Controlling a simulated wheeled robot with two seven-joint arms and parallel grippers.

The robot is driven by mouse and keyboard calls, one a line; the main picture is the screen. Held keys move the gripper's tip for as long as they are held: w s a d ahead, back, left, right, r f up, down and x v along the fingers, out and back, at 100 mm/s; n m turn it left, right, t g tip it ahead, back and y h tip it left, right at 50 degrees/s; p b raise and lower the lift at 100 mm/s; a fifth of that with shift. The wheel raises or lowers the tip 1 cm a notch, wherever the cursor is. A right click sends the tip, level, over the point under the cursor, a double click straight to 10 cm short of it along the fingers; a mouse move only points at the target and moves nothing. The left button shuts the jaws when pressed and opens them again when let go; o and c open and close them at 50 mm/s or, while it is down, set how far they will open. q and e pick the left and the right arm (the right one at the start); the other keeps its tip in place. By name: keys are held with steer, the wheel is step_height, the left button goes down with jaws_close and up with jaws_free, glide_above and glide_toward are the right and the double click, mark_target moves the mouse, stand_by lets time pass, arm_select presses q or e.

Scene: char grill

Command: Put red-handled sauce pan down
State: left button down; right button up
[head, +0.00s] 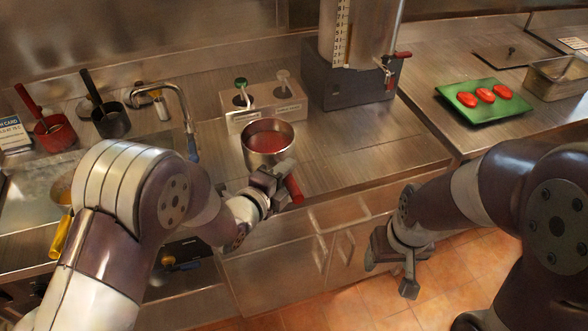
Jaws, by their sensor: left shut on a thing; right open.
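The red-handled sauce pan (267,152) is a round metal pan with red sauce in it, at the middle of the head view. Its red handle (295,188) points toward the front edge of the counter. My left gripper (281,179) is shut on the handle close to the pan. The pan is over the front part of the steel counter (345,147); I cannot tell whether its base touches the surface. My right gripper (392,270) is open and empty, below and in front of the counter edge, over the floor.
A pump dispenser box (265,112) stands just behind the pan. A tall dispenser (358,60) stands behind right. A green tray (484,103) with tomatoes is at far right. A faucet (188,120) and small pans (110,120) are left. Counter right of the pan is clear.

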arm_select(q)
step_height(320, 180, down, 2)
steer(key=shift+f, duration=0.15)
steer(key=shift+w+d+f, duration=0.15)
steer(key=shift+w+f, duration=0.05)
steer(key=shift+s, duration=0.15)
steer(key=c, duration=1.2)
jaws_free()
steer(key=shift+s+f, duration=0.1)
steer(key=shift+f, duration=0.15)
steer(key=shift+c, duration=0.2)
steer(key=o, duration=0.4)
